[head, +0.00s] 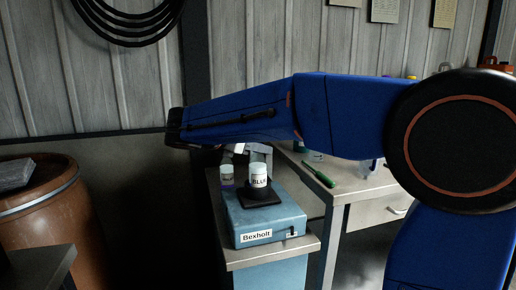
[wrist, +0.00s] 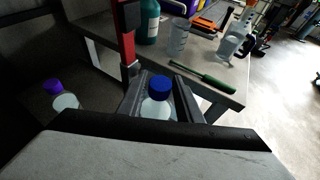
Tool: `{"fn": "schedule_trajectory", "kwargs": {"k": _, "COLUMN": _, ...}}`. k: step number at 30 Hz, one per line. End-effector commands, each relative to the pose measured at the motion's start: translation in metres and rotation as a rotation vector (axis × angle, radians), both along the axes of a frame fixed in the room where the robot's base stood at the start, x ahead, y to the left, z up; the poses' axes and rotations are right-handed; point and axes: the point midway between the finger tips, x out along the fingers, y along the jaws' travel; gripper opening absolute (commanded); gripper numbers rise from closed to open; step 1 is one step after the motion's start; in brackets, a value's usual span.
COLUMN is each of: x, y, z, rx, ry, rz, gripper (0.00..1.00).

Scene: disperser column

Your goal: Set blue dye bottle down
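In the head view, a small pale bottle labelled BLUE (head: 258,174) rests on a black pad (head: 262,196) on top of a blue Bexholt box (head: 240,222). In the wrist view, a pale bottle with a blue cap (wrist: 158,95) is between dark grey parts that flank it on both sides. My gripper (head: 250,148) is mostly hidden by my blue arm in the head view, with pale parts showing just above the BLUE bottle. Whether its fingers touch the bottle is not clear. A second pale bottle with purple on it (head: 227,177) stands to the left; the wrist view shows its purple cap (wrist: 53,86).
The bench to the right holds a green-handled tool (head: 318,174), which also shows in the wrist view (wrist: 204,78). A green bottle (wrist: 148,22), a clear beaker (wrist: 179,38) and a clear spray bottle (wrist: 235,40) stand behind it. A rust-brown barrel (head: 45,220) is at far left.

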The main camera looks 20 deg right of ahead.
Motion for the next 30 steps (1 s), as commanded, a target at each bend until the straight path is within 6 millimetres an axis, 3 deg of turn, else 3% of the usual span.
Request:
{"fn": "schedule_trajectory", "kwargs": {"k": 5, "x": -0.003, "y": 0.007, "z": 0.006, "rx": 0.0, "ry": -0.001, "rz": 0.002, "gripper": 0.32}}
{"fn": "schedule_trajectory", "kwargs": {"k": 21, "x": -0.042, "y": 0.083, "z": 0.042, "rx": 0.001, "ry": -0.001, "rz": 0.003, "gripper": 0.32}}
{"fn": "schedule_trajectory", "kwargs": {"k": 30, "x": -0.05, "y": 0.099, "z": 0.049, "rx": 0.0, "ry": 0.0, "rz": 0.0, "gripper": 0.32}}
